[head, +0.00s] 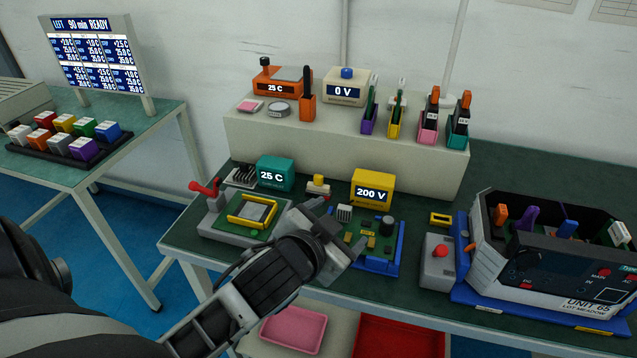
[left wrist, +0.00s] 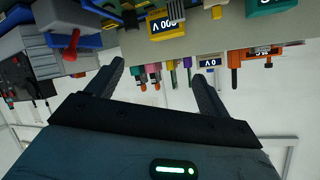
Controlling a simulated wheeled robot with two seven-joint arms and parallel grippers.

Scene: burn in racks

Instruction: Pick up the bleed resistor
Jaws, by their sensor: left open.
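No part carries a readable bleed resistor label. A small part with a yellow top, white body and reddish base (head: 318,186) stands on the bench between the teal 25 C meter (head: 275,174) and the yellow 200 V meter (head: 372,188); it could be the resistor, but I cannot tell for certain. My left gripper (head: 340,222) is over the front of the bench, beside the green circuit board (head: 383,242), and partly covers it. Its fingers stand apart and empty in the left wrist view (left wrist: 158,72). My right gripper is in neither view.
A grey fixture with a red lever (head: 203,190) and yellow frame stands left of the gripper. A grey box with a red button (head: 438,258) and the open Unit 65 chassis (head: 545,258) stand right. A raised shelf (head: 345,135) with meters and tools runs behind.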

